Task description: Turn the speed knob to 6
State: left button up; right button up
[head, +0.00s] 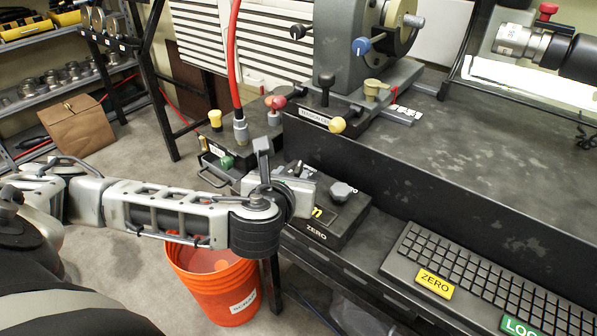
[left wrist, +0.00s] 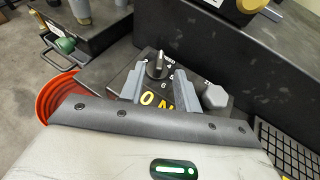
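The speed knob (left wrist: 157,66) is a dark round knob with a ridge on a dark control box (left wrist: 120,78). Whether a finger touches the knob I cannot tell. In the head view my left gripper (head: 298,190) covers much of the box (head: 322,232). My right gripper is not in view.
A grey faceted knob (left wrist: 215,97) sits right of the speed knob, also seen in the head view (head: 341,191). A keyboard (head: 480,280) lies to the right. A raised dark bench (head: 450,170) stands behind. An orange bucket (head: 205,285) is below my left arm.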

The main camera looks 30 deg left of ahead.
aim_at(298, 167)
pick_arm(q)
jog(key=x, duration=0.6)
jog(key=shift+w, duration=0.2)
jog(key=shift+c, duration=0.3)
grip_shut()
